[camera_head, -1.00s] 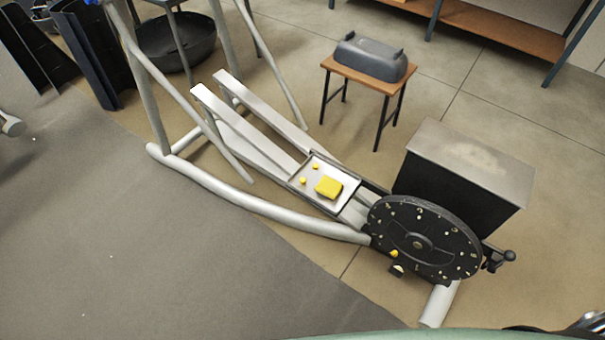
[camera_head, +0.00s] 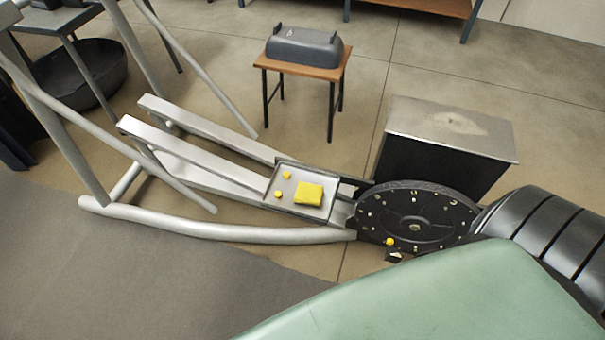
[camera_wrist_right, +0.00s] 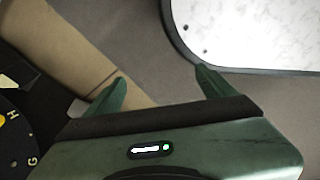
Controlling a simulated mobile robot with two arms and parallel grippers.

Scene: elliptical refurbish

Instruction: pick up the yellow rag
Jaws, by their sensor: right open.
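The yellow rag (camera_head: 309,195) is a small folded yellow block. It lies on a shallow metal tray (camera_head: 283,205) set on the rails of the elliptical frame, with two small yellow pieces (camera_head: 286,175) beside it. In the right wrist view my right gripper (camera_wrist_right: 162,82) is open, with its two green fingers spread and nothing between them. The rag does not show in that view. In the head view a black arm part of mine is at the right, but no gripper shows. My left gripper is not in view.
A black lettered disc (camera_head: 417,220) stands right of the tray; its edge shows in the wrist view (camera_wrist_right: 15,125). A dark box with a grey top (camera_head: 450,125) is behind it. Grey tubes (camera_head: 230,233) flank the rails. A small table (camera_head: 300,65) holds a grey cover (camera_head: 305,45).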

